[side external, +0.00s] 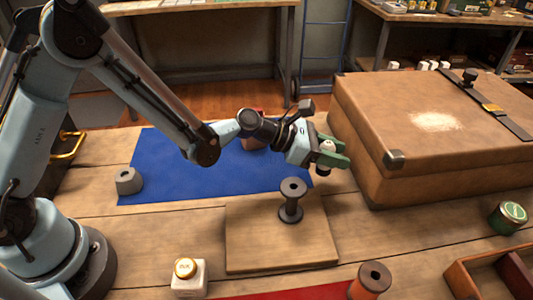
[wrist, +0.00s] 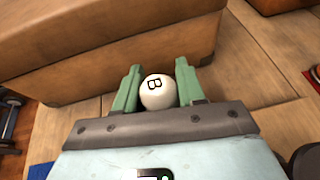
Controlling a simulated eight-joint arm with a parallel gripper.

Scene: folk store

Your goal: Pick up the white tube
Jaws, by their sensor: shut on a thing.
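My gripper (side external: 338,153) is in the air beside the large brown case, right of the blue cloth. Its green fingers are shut on a white thing (side external: 327,146), which I take to be the white tube. In the wrist view my gripper (wrist: 158,66) has this white tube (wrist: 157,98) between its fingers. There I see only a rounded white end marked with a black letter B. The rest of its length is hidden, so I cannot tell how it is tilted.
The brown case (side external: 366,165) stands close right of my gripper. A dark spool (side external: 291,207) stands on a wooden board (side external: 260,250) below. A blue cloth (side external: 170,160) lies behind. A white gold-topped jar (side external: 190,282), orange-brown spool (side external: 364,287) and green tin (side external: 507,224) stand nearer the front.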

